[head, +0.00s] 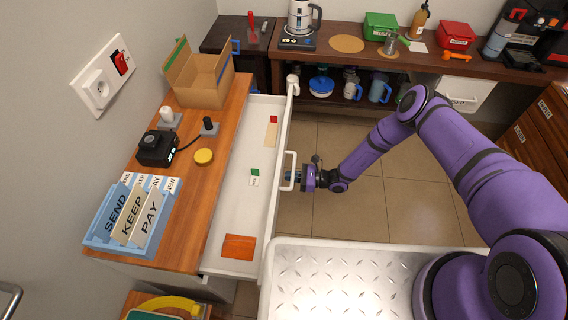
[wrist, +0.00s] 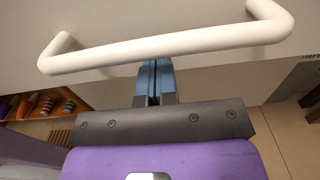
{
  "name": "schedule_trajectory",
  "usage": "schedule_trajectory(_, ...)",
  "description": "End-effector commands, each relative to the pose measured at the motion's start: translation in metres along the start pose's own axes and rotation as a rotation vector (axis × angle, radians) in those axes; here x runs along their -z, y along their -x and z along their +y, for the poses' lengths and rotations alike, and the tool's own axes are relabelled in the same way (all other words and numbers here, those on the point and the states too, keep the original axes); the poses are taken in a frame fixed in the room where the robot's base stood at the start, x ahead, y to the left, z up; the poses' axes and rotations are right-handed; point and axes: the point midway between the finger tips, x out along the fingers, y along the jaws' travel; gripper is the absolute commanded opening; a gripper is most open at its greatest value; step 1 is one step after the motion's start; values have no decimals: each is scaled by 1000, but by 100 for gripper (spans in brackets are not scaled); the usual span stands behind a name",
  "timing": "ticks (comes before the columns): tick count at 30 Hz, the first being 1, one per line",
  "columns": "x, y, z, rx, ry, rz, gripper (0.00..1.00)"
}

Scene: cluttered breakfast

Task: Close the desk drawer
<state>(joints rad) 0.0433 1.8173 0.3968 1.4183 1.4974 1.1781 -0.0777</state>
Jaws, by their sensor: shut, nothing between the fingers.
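The desk drawer (head: 225,205) is pulled out from the wooden desk (head: 190,190) on the left of the head view. It is white and holds a few small flat things. Its white bar handle (head: 289,171) is on the front panel. My gripper (head: 290,176) is at the handle, with its blue fingers shut and empty. In the wrist view the handle (wrist: 170,48) crosses in front of the fingers (wrist: 155,75), whose tips pass behind or under the bar. I cannot tell whether they touch the front panel.
On the desk stand a cardboard box (head: 199,80), a black camera (head: 157,148) and a blue file holder (head: 100,232). A metal-topped surface (head: 335,270) is at the front. A cluttered counter (head: 350,60) runs along the back. Tiled floor lies open right of the drawer.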

Motion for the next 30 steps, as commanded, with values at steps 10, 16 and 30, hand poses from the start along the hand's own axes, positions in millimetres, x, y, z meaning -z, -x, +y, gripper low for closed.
schedule_trajectory(10,0,-1,0,0,0,0,0)
schedule_trajectory(16,0,-6,0,0,0,0,0)
schedule_trajectory(30,0,-18,0,0,0,0,0)
